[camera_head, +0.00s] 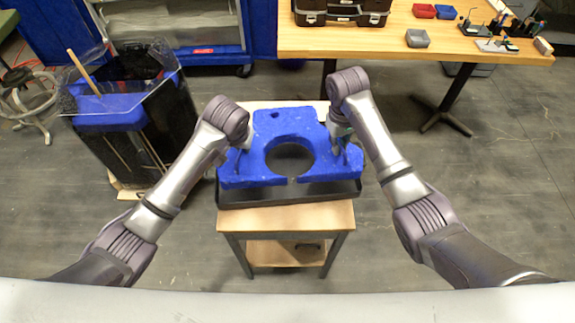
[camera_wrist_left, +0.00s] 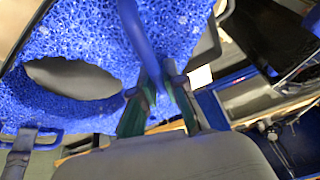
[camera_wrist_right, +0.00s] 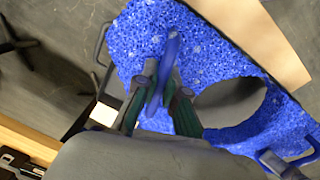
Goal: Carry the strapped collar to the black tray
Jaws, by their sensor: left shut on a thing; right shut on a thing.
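The strapped collar (camera_head: 290,122) is a rough blue block with a round hole and a slot at its near side. It lies level over the black tray (camera_head: 290,196) on a small wooden table; I cannot tell whether it touches the tray's floor. My left gripper (camera_head: 240,160) is shut on a blue strap at the collar's left side; the strap (camera_wrist_left: 132,28) runs between its fingers (camera_wrist_left: 160,92). My right gripper (camera_head: 340,150) is shut on the strap at the right side; that strap (camera_wrist_right: 170,62) shows between its fingers (camera_wrist_right: 158,95). The collar hides most of the tray.
The small wooden table (camera_head: 285,218) has bare wood in front of the tray. A dark tank (camera_head: 150,150) with a clear, blue-edged top stands at the left. A long workbench (camera_head: 470,42) at the back right bears a black case (camera_head: 340,12) and small bins. Grey floor is open at the right.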

